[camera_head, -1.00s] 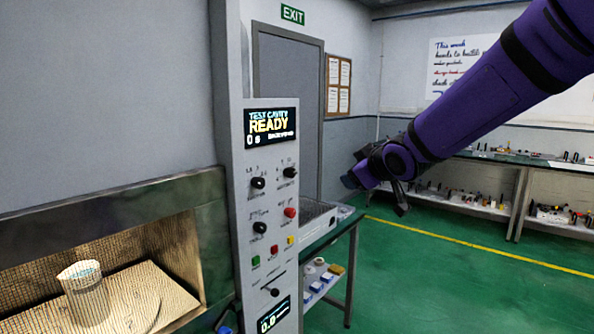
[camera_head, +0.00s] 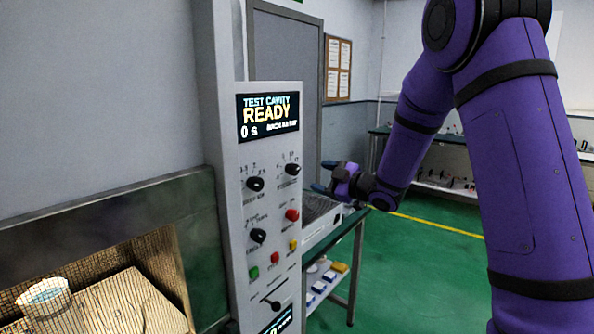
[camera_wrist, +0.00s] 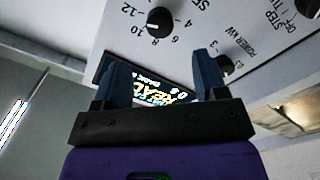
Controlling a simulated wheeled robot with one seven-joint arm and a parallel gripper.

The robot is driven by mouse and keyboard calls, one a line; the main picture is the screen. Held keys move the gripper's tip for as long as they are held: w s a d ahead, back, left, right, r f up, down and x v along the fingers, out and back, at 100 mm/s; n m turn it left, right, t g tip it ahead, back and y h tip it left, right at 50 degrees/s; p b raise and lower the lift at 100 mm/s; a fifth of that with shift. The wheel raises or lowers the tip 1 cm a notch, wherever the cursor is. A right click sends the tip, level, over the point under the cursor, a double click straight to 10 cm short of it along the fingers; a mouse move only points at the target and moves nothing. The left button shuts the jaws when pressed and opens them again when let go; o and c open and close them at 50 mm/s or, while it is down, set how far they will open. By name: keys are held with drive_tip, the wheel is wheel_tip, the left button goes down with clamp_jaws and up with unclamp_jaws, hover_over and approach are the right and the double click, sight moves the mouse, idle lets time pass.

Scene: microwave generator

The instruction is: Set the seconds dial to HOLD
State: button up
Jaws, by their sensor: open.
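The seconds dial (camera_head: 292,168) is a black knob at the upper right of the control panel (camera_head: 268,210). Numbers ring it; its HOLD mark is not legible. In the wrist view the dial (camera_wrist: 160,22) appears upside down, just beyond the left finger, with a white pointer mark. My gripper (camera_head: 325,177) is to the right of the dial, its fingers pointing at the panel, apart from the knob. In the wrist view my gripper (camera_wrist: 161,62) is open and empty, with the display (camera_wrist: 160,93) showing between its fingers.
The power dial (camera_head: 256,184) is left of the seconds dial. A red knob (camera_head: 292,215) is below it and another black dial (camera_head: 258,236) lower left. The display (camera_head: 268,118) reads READY, 0 s. The open cavity with a beaker (camera_head: 48,303) is at the left.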

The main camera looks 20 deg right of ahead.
sight(296, 171)
drive_tip(key=x, duration=0.9)
drive_tip(key=shift+w+a, duration=0.1)
drive_tip(key=c, duration=0.9)
drive_tip(key=shift+c, duration=0.2)
drive_tip(key=shift+m, duration=0.4)
drive_tip(key=m, duration=0.3)
drive_tip(key=shift+m, duration=2.5)
